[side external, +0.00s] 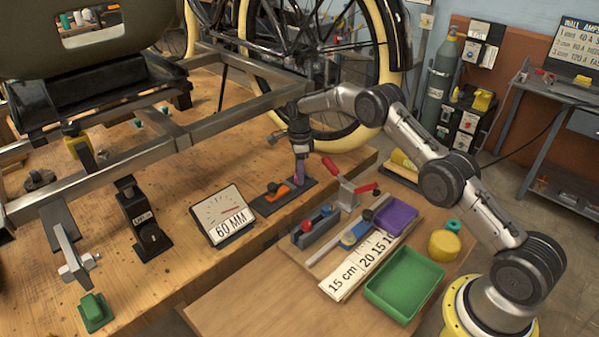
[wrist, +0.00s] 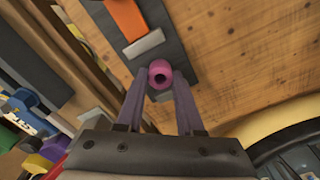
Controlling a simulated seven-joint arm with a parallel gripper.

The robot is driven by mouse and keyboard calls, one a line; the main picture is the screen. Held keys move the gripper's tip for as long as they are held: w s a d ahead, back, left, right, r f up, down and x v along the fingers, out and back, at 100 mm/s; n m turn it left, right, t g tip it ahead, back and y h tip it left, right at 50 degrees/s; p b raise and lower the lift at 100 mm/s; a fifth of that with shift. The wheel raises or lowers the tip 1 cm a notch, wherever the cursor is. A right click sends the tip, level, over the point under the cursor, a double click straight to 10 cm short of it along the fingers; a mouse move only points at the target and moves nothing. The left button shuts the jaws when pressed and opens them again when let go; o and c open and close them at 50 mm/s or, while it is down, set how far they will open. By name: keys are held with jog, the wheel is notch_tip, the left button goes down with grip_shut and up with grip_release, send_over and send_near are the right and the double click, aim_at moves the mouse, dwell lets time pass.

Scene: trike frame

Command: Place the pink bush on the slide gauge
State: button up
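My gripper (side external: 299,175) points down over the right end of a dark plate. In the wrist view, its two purple-grey fingers (wrist: 160,82) close on the sides of the pink bush (wrist: 159,73), a short hollow cylinder at the fingertips. In the side view the bush is too small and covered to make out. The dark plate with an orange slider and a pale block looks like the slide gauge (side external: 265,206); it also shows in the wrist view (wrist: 172,51). The bush appears just beyond the pale block; I cannot tell whether it touches the plate.
A "60 MM" dial card (side external: 224,213) stands left of the plate. A red-handled clamp (side external: 345,190) stands close on the right. A grey block with knobs (side external: 315,229), a ruler board (side external: 355,268), a purple tray (side external: 396,217) and a green tray (side external: 403,284) lie in front.

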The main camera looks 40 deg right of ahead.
jog(key=shift+o, duration=0.6)
jog(key=s+a+r+n+t, duration=0.1)
jog(key=s+a+r+n, duration=0.2)
jog(key=r, duration=1)
jog(key=s+a+r+n, duration=0.1)
jog(key=s+r+n, duration=0.3)
jog(key=r, duration=0.9)
jog(key=s+a+r+n+t, duration=0.25)
jog(key=s+r+n, duration=0.35)
jog(key=s, duration=0.7)
jog(key=s+a+f+n+t, duration=0.1)
jog(key=s+n, duration=0.5)
jog(key=s, duration=0.6)
jog(key=s+a+f+n+t, duration=0.1)
jog(key=s+a+f+n, duration=0.2)
jog(key=s, duration=0.9)
jog(key=n, duration=0.2)
jog(key=shift+s+n, duration=0.25)
jog(key=shift+n, duration=0.15)
